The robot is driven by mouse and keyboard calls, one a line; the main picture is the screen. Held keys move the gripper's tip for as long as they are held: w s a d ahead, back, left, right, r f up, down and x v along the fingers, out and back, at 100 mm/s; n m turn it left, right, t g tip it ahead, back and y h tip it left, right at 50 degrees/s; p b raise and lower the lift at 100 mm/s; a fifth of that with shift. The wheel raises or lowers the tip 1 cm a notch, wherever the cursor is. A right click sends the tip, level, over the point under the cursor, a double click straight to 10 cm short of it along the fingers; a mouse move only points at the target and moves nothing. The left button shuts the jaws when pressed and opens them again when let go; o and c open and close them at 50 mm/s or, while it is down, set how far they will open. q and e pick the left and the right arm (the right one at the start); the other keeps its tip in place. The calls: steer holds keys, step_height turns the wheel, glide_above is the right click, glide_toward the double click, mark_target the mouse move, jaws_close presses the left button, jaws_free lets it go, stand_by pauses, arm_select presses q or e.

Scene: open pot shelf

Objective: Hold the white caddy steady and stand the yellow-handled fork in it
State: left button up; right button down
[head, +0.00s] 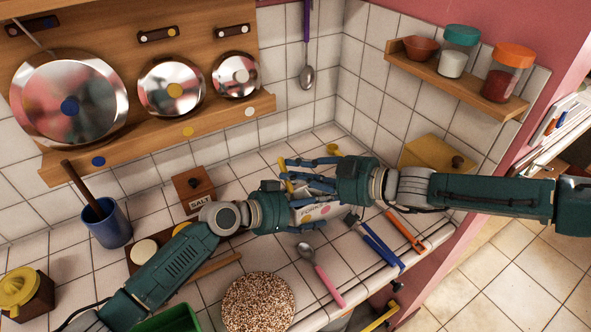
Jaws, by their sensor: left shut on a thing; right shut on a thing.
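The white caddy (313,213), with lettering and a pink dot on its front, stands on the tiled counter. It is partly hidden by both grippers. My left gripper (322,200), its arm coming in from the lower left, is shut on the caddy. My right gripper (291,169), reaching in from the right, is shut above the caddy on the yellow-handled fork (283,164). Only a bit of yellow shows at its fingers. The fork's tines are hidden, so I cannot tell whether they are inside the caddy.
A pink-handled spoon (321,276), a blue-handled utensil (380,245) and an orange-handled one (406,231) lie in front and to the right. A salt box (194,188) stands left behind my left arm. A speckled round mat (258,303) lies in front. A blue cup (110,226) stands left.

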steer(key=c, duration=1.5)
jaws_free()
steer(key=shift+c, duration=0.2)
steer(key=v, duration=1.2)
steer(key=shift+r, duration=0.1)
arm_select(q)
steer(key=o, duration=1.5)
steer(key=shift+o, duration=0.2)
steer(key=shift+a, duration=0.1)
